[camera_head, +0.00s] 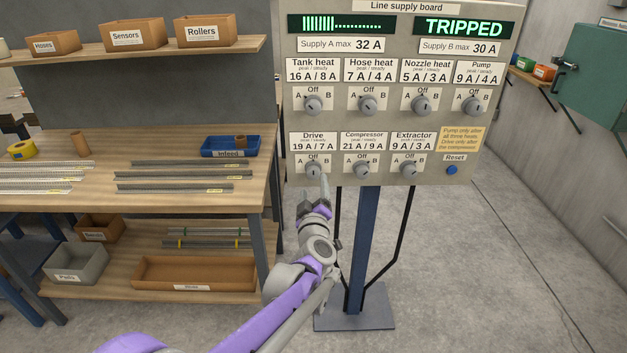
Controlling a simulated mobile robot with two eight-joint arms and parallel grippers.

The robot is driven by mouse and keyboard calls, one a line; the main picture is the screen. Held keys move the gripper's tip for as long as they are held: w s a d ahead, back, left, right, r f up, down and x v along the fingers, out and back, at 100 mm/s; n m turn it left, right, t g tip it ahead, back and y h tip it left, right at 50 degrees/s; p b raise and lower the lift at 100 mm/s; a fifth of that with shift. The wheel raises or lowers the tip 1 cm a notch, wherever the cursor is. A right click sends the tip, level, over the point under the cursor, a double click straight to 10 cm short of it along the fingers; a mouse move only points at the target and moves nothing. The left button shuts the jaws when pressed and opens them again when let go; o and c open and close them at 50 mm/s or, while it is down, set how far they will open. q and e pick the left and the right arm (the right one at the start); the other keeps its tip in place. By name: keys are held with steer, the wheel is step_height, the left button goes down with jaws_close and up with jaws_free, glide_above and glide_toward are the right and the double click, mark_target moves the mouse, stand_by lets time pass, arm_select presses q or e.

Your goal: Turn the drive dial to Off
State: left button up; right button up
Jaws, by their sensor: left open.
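The drive dial (312,170) is a grey round knob in the lower row of the line supply board (400,120), at its left end. Off is printed above it, with A and B at its sides. I cannot tell surely which mark its pointer faces. My left gripper (324,184) is open just below and right of the dial, its fingers pointing up at the board. I cannot tell whether a finger touches the dial. My right gripper is out of view.
The compressor dial (362,170) and extractor dial (409,171) sit to the right, with more dials above. The Supply B display (464,28) reads TRIPPED. A blue reset button (452,170) is at lower right. A workbench (100,200) stands left.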

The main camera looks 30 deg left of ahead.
arm_select(q)
steer(key=shift+v, duration=2.6)
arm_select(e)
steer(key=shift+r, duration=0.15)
arm_select(q)
steer(key=s+d+f+m+g+h, duration=0.1)
steer(key=s+d+f+m+h, duration=0.2)
steer(key=s+d+m+h, duration=0.4)
steer(key=s+d+f+m+g+h, duration=0.1)
steer(key=s+d+f+m+h, duration=0.2)
steer(key=d, duration=0.6)
steer(key=s+a+f+m+g, duration=0.1)
steer(key=s+f+m+g, duration=0.2)
steer(key=s+f+g, duration=0.55)
steer(key=s+f+m+g, duration=0.15)
steer(key=s+f, duration=0.35)
steer(key=s, duration=0.8)
steer(key=w+r+t+p, duration=0.1)
steer(key=w+r+p, duration=0.2)
steer(key=r+p, duration=1)
step_height(320, 180, up, 3)
steer(key=shift+f+m+t+y+p, duration=0.15)
steer(key=shift+m+t+y+p, duration=0.15)
steer(key=shift+m+t, duration=0.1)
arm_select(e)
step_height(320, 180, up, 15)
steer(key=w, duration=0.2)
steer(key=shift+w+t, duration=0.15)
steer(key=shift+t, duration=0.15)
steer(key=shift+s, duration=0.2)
